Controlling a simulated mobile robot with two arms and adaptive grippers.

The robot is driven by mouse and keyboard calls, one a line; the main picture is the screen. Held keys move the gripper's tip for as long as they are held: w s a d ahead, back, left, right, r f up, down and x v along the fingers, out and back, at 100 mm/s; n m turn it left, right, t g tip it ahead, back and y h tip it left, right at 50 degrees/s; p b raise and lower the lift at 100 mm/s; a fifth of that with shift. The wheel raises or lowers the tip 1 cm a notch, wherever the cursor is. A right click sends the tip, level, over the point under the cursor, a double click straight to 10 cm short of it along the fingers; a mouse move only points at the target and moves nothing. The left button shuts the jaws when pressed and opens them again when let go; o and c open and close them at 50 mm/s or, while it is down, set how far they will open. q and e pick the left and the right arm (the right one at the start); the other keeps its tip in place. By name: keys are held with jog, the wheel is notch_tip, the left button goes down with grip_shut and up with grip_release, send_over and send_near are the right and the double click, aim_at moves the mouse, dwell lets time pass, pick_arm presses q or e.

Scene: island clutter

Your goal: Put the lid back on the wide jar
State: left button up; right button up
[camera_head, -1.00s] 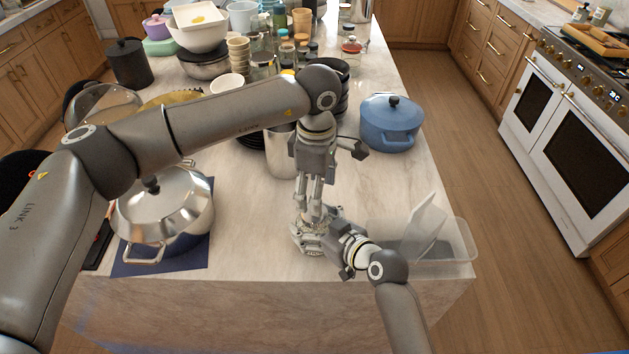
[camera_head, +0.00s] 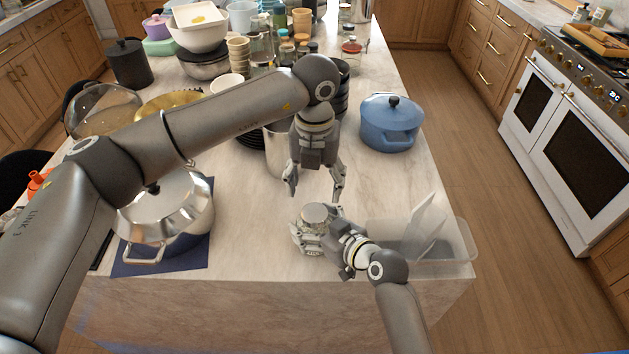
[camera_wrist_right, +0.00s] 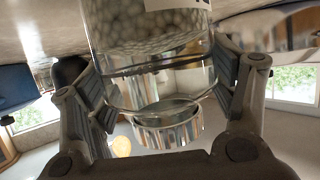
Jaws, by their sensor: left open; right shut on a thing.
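The wide jar (camera_wrist_right: 150,65) is clear glass with pale round contents and a label edge, seen upside down in the right wrist view. My right gripper (camera_head: 318,241) is shut around its sides, near the island's front edge. The lid (camera_head: 314,213) is a grey metallic disc at the jar's top, and its shiny rim shows at the jar's mouth in the right wrist view (camera_wrist_right: 168,128). I cannot tell whether it is fully seated. My left gripper (camera_head: 315,194) is open and empty just above the lid, fingers pointing down. The right gripper hides much of the jar in the head view.
A clear plastic bin (camera_head: 455,243) stands right of the jar, by the island's right edge. A blue pot (camera_head: 390,127) is behind it. A steel pot (camera_head: 165,215) stands on a dark mat at left. Bowls, cups and jars crowd the back. Bare marble (camera_head: 245,215) lies left of the jar.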

aim_at(314, 212)
pick_arm(q)
jog(key=shift+r+n, duration=0.1)
jog(key=shift+n, duration=0.9)
notch_tip(314, 212, down, 8)
jog(key=shift+f, duration=0.1)
jog(key=c, duration=0.9)
jog(key=shift+m, duration=0.9)
jog(key=o, duration=1.2)
